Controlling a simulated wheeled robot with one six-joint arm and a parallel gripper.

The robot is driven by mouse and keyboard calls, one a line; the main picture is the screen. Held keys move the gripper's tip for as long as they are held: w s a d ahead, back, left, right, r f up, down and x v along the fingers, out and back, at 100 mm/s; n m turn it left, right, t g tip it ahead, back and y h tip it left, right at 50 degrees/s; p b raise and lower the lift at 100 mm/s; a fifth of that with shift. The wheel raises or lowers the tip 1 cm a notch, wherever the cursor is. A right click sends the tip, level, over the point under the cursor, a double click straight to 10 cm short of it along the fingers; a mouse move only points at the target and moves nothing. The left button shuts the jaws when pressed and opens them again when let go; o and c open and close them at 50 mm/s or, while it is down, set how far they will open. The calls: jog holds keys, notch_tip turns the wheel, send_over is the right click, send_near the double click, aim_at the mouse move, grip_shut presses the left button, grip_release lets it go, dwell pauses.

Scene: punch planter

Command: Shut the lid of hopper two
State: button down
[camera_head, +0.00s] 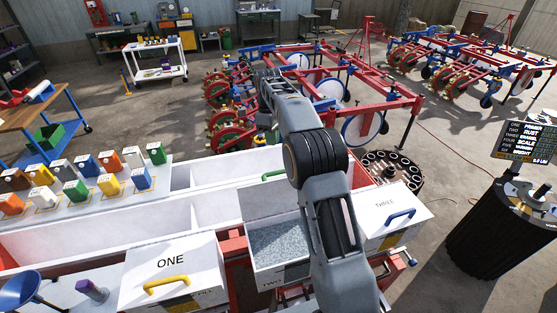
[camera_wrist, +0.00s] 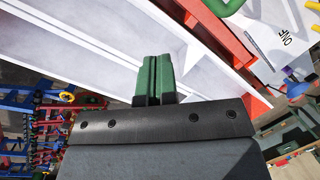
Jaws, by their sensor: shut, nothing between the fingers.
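Hopper two (camera_head: 268,275) stands in the middle of the head view, between hoppers one and three, partly covered by my arm. It is open, with grey grainy fill (camera_head: 280,240) showing inside. Its lid (camera_head: 262,203) is raised at the back, and a green handle (camera_head: 272,175) shows behind its upper edge. In the wrist view, part of a green handle (camera_wrist: 228,5) shows at the top right edge. My gripper (camera_wrist: 158,75) has its green fingers together, empty and apart from that handle. In the head view the fingertips are hidden by my arm.
Hopper one (camera_head: 172,270) has a shut lid with a yellow handle. Hopper three (camera_head: 392,215) has a shut lid with a blue handle. A long white trough (camera_head: 100,228) runs behind hopper one. A black ribbed drum (camera_head: 505,235) stands at right.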

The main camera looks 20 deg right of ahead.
notch_tip(320, 180, up, 5)
jog(key=m, duration=2.7)
jog(key=s+f+b, duration=0.4)
jog(key=s+f, duration=0.1)
jog(key=f, duration=0.5)
jog(key=shift+s+d+f+m+g+b, duration=0.2)
jog(key=shift+s+d+m+g+b, duration=0.1)
jog(key=shift+s+m, duration=0.1)
jog(key=shift+a, duration=0.1)
